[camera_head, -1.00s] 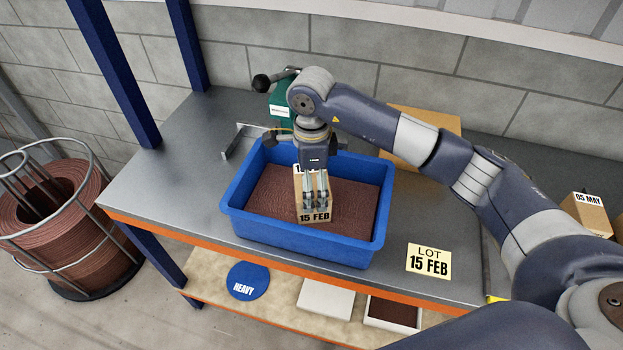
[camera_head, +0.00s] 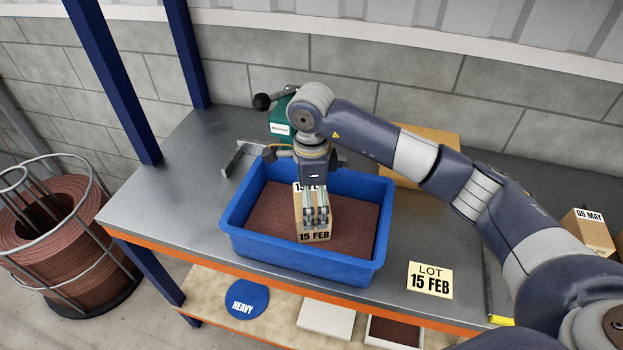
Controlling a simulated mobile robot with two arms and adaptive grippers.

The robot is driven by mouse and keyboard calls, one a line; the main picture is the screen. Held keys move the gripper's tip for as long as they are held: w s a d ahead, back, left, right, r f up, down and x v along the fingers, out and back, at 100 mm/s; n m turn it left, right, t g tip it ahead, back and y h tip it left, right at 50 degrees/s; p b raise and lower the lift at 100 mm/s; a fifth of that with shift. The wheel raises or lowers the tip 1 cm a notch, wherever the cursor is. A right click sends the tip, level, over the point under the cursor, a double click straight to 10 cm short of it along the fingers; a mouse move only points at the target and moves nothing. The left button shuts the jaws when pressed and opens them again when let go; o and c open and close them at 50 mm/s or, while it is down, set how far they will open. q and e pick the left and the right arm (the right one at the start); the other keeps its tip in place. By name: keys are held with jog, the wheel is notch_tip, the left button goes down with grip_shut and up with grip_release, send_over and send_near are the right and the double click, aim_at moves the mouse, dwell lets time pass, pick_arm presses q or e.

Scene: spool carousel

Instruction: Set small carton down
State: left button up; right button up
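The small carton (camera_head: 314,237) is a tan box with "15 FEB" on its front and another label partly hidden at its top. It is upright inside the blue bin (camera_head: 300,266), near the middle, over the brown contents. My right gripper (camera_head: 316,215) comes down from above, with finger parts across the carton's near face. It appears shut on the carton; the far side of the grip is hidden. I cannot tell whether the carton's underside touches the brown contents. My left gripper is not in view.
A yellow "LOT 15 FEB" card (camera_head: 430,280) lies on the grey bench (camera_head: 160,205) right of the bin. A larger cardboard box (camera_head: 432,146) and green device (camera_head: 281,122) stand behind. A "05 MAY" carton (camera_head: 588,232) is at right. Bench left of the bin is clear.

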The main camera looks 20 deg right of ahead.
notch_tip(320, 180, up, 10)
jog(key=b, duration=0.2)
jog(key=shift+w+b, duration=0.1)
jog(key=shift+b, duration=0.3)
jog(key=shift+r, duration=0.7)
